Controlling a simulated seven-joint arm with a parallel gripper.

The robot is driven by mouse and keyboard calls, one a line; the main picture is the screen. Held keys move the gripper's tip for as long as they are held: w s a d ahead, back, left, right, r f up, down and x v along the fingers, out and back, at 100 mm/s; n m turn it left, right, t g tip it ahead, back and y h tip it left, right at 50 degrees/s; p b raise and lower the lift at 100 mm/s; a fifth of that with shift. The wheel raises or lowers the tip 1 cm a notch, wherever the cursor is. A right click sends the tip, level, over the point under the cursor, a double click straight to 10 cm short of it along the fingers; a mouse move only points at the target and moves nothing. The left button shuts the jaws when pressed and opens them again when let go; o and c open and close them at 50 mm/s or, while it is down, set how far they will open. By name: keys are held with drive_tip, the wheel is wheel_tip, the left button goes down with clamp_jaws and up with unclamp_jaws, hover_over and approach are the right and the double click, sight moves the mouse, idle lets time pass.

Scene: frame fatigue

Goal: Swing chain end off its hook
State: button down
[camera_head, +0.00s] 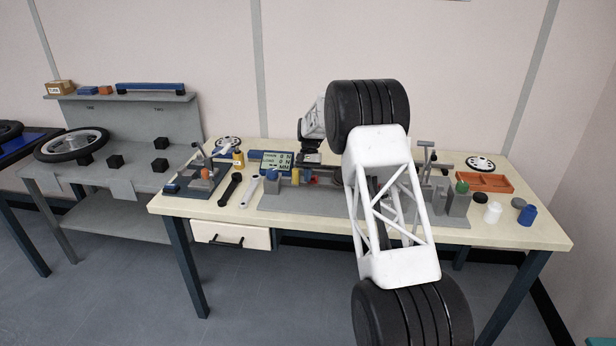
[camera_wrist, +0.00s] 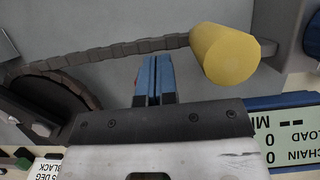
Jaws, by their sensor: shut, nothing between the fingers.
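The chain (camera_wrist: 110,50) is a brown-grey row of links in the wrist view. It runs from a dark round wheel-like part (camera_wrist: 60,88) at left to a yellow cylinder (camera_wrist: 226,53) at right. The chain end meets or passes behind the cylinder; the hook itself cannot be made out clearly. My gripper (camera_wrist: 154,62) has blue fingers closed together with nothing between them. In the picture its tips lie just below the chain and left of the cylinder; contact cannot be judged. In the head view my gripper (camera_head: 310,157) is small and dark over the bench fixture.
A load display (camera_head: 277,162) stands beside the fixture; it also shows in the wrist view (camera_wrist: 285,130). My arm hides the fixture's middle.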

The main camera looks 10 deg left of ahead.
drive_tip(key=shift+s, duration=0.15)
drive_tip(key=shift+s+n, duration=0.25)
drive_tip(key=shift+n, duration=0.05)
drive_tip(key=shift+s+a, duration=0.15)
drive_tip(key=shift+s, duration=0.2)
drive_tip(key=shift+s+n+h, duration=0.5)
drive_tip(key=shift+s+n, duration=0.6)
drive_tip(key=shift+s, duration=0.2)
drive_tip(key=shift+s+d+n+h, duration=0.2)
drive_tip(key=shift+s+n, duration=0.3)
drive_tip(key=shift+s, duration=0.25)
drive_tip(key=shift+s+d+n+h, duration=0.1)
drive_tip(key=shift+s+n+h, duration=0.1)
drive_tip(key=shift+s+n, duration=0.45)
drive_tip(key=shift+s+d+n+t+h, duration=0.2)
drive_tip(key=shift+s+n, duration=0.2)
drive_tip(key=shift+s, duration=0.25)
drive_tip(key=shift+s+d+n+t+h, duration=0.1)
drive_tip(key=shift+s+d+n+t, duration=0.1)
drive_tip(key=shift+s+n, duration=0.3)
drive_tip(key=shift+s+f, duration=0.1)
drive_tip(key=shift+s, duration=0.05)
